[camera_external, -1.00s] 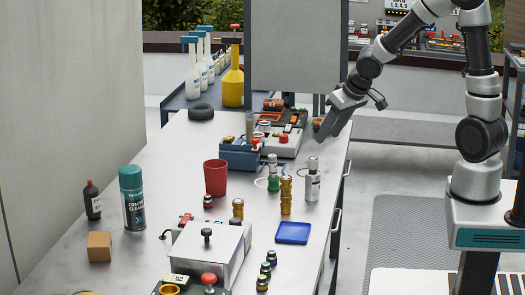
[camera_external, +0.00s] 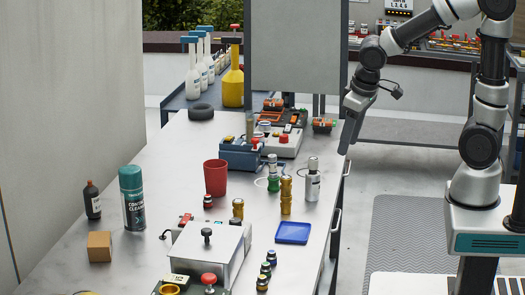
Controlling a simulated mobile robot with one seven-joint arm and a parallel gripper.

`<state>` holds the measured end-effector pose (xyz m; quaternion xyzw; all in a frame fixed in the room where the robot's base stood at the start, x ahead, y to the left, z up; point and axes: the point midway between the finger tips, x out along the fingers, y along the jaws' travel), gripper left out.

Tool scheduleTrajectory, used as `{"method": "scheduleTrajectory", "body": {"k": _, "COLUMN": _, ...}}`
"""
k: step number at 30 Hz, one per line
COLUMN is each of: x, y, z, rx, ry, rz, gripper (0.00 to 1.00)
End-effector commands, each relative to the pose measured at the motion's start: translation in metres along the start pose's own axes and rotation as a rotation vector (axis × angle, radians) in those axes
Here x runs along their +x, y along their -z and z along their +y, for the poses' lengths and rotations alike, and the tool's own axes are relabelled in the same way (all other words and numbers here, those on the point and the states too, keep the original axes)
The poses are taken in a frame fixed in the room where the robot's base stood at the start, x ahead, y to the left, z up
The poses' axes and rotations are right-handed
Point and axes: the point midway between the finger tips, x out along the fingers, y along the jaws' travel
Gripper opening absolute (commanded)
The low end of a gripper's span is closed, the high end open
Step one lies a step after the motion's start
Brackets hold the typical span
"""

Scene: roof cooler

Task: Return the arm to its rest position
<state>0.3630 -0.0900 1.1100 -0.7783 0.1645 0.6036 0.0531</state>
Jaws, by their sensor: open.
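My gripper (camera_external: 346,137) hangs at the right edge of the metal workbench (camera_external: 120,222), pointing down and slightly left. Its fingers look empty and no object is seen between them. My arm (camera_external: 400,36) is raised and bent, reaching from its base at the right over to the bench's far right edge. An orange-and-black part (camera_external: 323,125) lies on the bench just left of my gripper, apart from it.
A silver bottle (camera_external: 312,180), a blue tray (camera_external: 293,233) and a red cup (camera_external: 215,177) stand on the bench. A grey panel (camera_external: 295,45) rises behind, left of my arm. A grey shelf (camera_external: 410,132) stands behind my gripper.

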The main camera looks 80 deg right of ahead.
Motion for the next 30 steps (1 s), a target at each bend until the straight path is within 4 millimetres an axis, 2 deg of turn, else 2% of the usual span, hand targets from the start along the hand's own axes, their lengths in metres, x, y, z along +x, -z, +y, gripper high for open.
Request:
{"method": "scheduleTrajectory", "body": {"k": 1, "x": -0.023, "y": -0.009, "z": -0.010, "rx": -0.041, "ry": 0.018, "rz": 0.006, "gripper": 0.41}}
{"method": "scheduleTrajectory", "body": {"k": 6, "x": -0.082, "y": -0.026, "z": -0.020, "rx": -0.112, "ry": 0.077, "rz": 0.067, "gripper": 0.41}}
{"method": "scheduleTrajectory", "body": {"k": 12, "x": -0.144, "y": -0.050, "z": -0.031, "rx": -0.197, "ry": 0.161, "rz": 0.167, "gripper": 0.41}}
{"method": "scheduleTrajectory", "body": {"k": 15, "x": -0.165, "y": -0.062, "z": -0.035, "rx": -0.232, "ry": 0.199, "rz": 0.208, "gripper": 0.41}}
{"method": "scheduleTrajectory", "body": {"k": 17, "x": -0.172, "y": -0.067, "z": -0.037, "rx": -0.248, "ry": 0.216, "rz": 0.224, "gripper": 0.41}}
{"method": "scheduleTrajectory", "body": {"k": 30, "x": -0.172, "y": -0.067, "z": -0.037, "rx": -0.248, "ry": 0.216, "rz": 0.224, "gripper": 0.41}}
